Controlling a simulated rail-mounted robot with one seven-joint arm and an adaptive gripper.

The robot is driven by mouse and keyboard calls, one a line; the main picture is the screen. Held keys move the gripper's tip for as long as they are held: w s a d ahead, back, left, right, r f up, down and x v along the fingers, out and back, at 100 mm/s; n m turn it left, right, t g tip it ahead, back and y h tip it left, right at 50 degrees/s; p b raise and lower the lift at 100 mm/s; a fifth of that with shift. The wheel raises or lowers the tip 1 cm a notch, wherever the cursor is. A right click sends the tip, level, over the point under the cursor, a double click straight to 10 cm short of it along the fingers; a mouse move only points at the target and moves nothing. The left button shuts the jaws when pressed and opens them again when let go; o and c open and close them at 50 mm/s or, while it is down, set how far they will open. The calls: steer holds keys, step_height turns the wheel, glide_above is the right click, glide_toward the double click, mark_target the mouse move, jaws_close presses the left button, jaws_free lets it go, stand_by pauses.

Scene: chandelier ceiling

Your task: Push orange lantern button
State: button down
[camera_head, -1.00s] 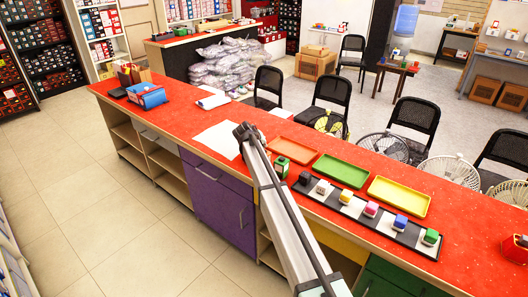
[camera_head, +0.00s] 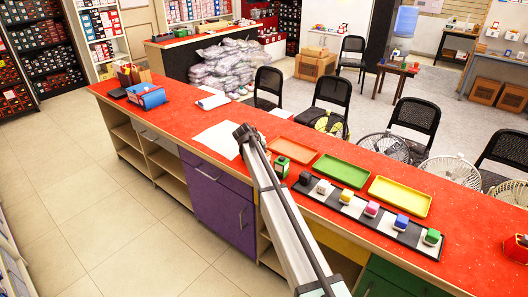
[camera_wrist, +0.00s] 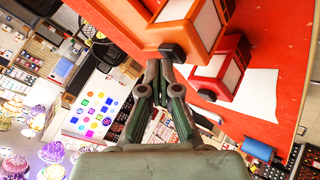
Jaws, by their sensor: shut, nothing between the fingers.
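In the wrist view, an orange lantern (camera_wrist: 190,22) with pale panels stands at the top, partly cut off by the frame. A dark block like a button (camera_wrist: 171,52) juts from its lower corner. My gripper (camera_wrist: 166,62) is shut and empty, with its fingertips right at this dark block; I cannot tell whether they touch it. A redder lantern (camera_wrist: 222,70) with a similar dark block stands beside it, to the lower right. In the head view, my gripper (camera_head: 242,131) is over the red counter. I cannot make out the two lanterns there.
The red counter (camera_head: 205,127) holds a small green lantern-like object (camera_head: 281,167), a green tray (camera_head: 341,170), a yellow tray (camera_head: 399,196) and a striped strip (camera_head: 330,198) with several coloured blocks. White paper (camera_head: 218,138) lies left of my arm. Chairs and fans stand behind.

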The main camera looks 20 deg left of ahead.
steer(key=shift+f, duration=0.2)
steer(key=shift+r, duration=0.7)
steer(key=shift+r+p, duration=0.5)
steer(key=shift+r, duration=2.55)
